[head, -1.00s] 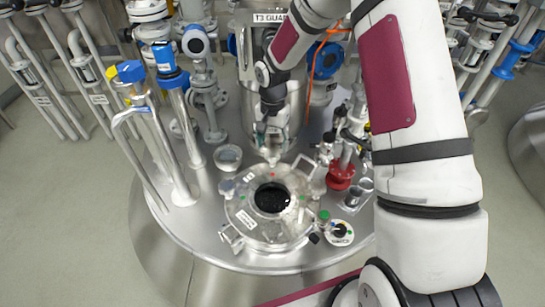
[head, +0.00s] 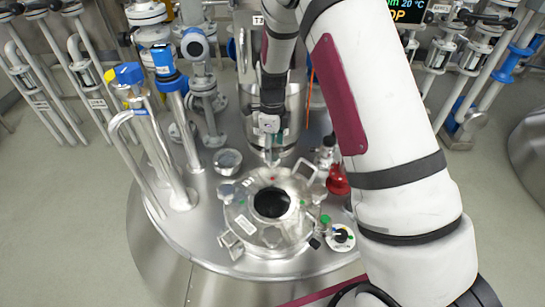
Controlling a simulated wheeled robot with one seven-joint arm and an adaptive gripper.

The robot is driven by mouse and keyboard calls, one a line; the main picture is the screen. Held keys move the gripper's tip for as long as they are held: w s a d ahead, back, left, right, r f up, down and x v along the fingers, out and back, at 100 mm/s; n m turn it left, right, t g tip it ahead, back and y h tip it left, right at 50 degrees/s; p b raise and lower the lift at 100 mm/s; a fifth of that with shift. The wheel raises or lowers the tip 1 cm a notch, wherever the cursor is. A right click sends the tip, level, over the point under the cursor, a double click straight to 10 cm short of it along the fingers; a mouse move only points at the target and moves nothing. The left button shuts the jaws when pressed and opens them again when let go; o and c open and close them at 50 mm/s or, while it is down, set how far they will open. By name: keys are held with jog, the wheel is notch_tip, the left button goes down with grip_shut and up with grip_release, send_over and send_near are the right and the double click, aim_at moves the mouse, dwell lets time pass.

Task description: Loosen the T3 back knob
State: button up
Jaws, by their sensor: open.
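The T3 vessel top (head: 185,238) is a round steel plate, with a round manway lid (head: 245,212) and dark sight glass (head: 272,202) in its middle. My gripper (head: 270,155) is open and points down just behind the lid's back edge, above a small red mark (head: 273,178). The back knob is not clearly seen; my gripper covers that area. A left knob (head: 227,191) and a green-marked fitting (head: 325,219) sit at the lid's sides. I cannot tell whether my fingers touch anything.
A steel cylinder (head: 292,105) stands close behind my gripper. Tall pipes with blue caps (head: 170,82) rise at the left. A red flask (head: 338,181) stands at the right, partly behind my arm. Floor (head: 70,215) is clear at left.

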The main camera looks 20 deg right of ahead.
jog(key=m+p, duration=0.3)
jog(key=m, duration=0.2)
jog(key=shift+r, duration=0.15)
jog(key=shift+m, duration=0.3)
notch_tip(320, 180, down, 6)
jog(key=b, duration=0.3)
jog(key=shift+c, duration=0.5)
